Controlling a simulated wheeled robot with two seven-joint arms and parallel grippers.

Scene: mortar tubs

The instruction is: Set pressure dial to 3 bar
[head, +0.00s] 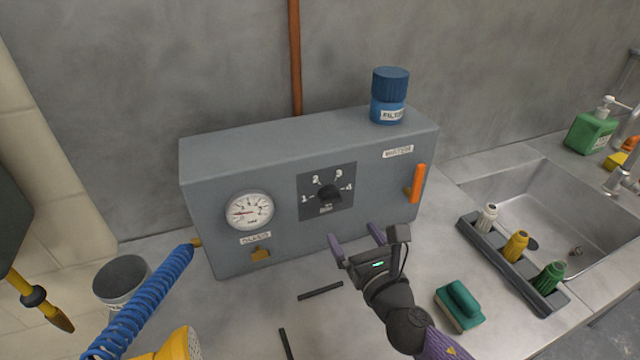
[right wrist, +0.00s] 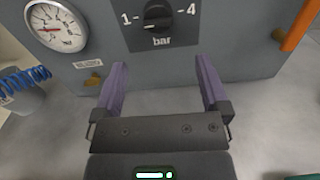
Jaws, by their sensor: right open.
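The pressure dial is a black knob (head: 330,194) on a dark plate (head: 341,209) marked 1 to 4 with "bar" below, on the front of a grey box. It also shows at the top of the right wrist view (right wrist: 157,16). A small pale mark on the knob seems to point to the lower left, on the side of the 1. My right gripper (head: 355,238) has purple fingers, open and empty, in front of the box below the dial. Its fingers (right wrist: 160,80) are apart from the knob. My left gripper is not in view.
The grey box (head: 240,157) carries a round gauge (head: 249,211), an orange lever (head: 418,183) and a blue jar (head: 389,98) on top. A blue coiled hose (head: 145,295) and bucket (head: 122,280) are left. A teal brush (head: 459,305), bottle rack (head: 510,262) and sink (head: 530,205) are right.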

